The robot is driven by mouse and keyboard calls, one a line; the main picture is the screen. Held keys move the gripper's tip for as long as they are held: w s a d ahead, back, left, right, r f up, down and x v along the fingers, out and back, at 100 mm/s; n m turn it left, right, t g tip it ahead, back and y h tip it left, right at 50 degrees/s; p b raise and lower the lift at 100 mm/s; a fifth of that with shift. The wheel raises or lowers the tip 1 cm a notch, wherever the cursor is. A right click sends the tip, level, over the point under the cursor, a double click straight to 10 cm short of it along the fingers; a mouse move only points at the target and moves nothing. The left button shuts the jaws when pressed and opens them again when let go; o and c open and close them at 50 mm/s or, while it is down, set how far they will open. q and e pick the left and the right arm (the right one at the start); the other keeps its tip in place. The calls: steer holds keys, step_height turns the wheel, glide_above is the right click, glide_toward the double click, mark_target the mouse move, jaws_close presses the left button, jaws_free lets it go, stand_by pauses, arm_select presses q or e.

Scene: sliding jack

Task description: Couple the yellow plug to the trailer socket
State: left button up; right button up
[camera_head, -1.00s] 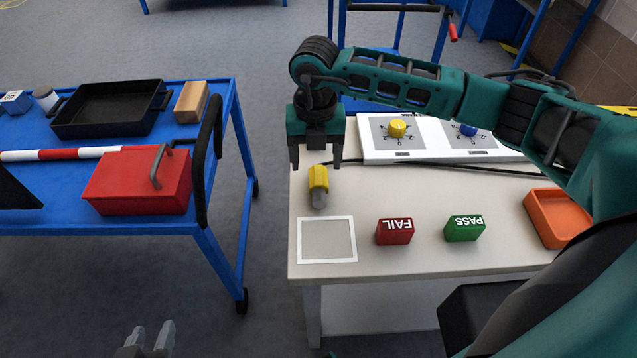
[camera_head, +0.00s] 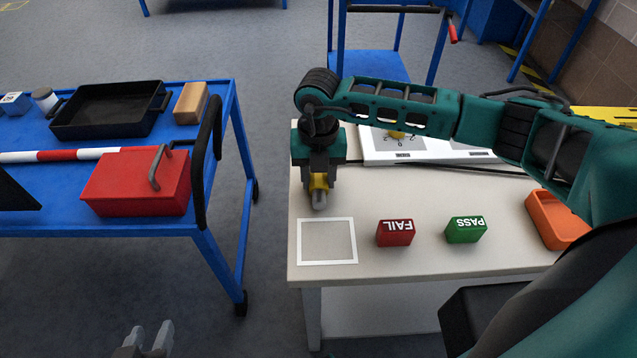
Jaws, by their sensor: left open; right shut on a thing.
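The yellow plug (camera_head: 319,183) with its grey end (camera_head: 319,200) is at the left side of the white table (camera_head: 400,265), just behind the white square outline. My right gripper (camera_head: 319,179) has come down over it from above and is shut on its yellow body. The grey end points toward the front of the table. I cannot tell whether the plug still touches the table. My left gripper (camera_head: 146,340) is open and empty at the bottom edge, below the blue cart and left of the table. I cannot make out a trailer socket.
A red FAIL block (camera_head: 395,233), a green PASS block (camera_head: 465,230) and an orange tray (camera_head: 557,218) stand on the table. A panel with dials (camera_head: 440,157) lies behind. The blue cart (camera_head: 60,193) on the left carries a red toolbox (camera_head: 135,184) and black tray (camera_head: 108,110).

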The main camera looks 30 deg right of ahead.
steer(key=c, duration=0.5)
steer(key=shift+o, duration=0.2)
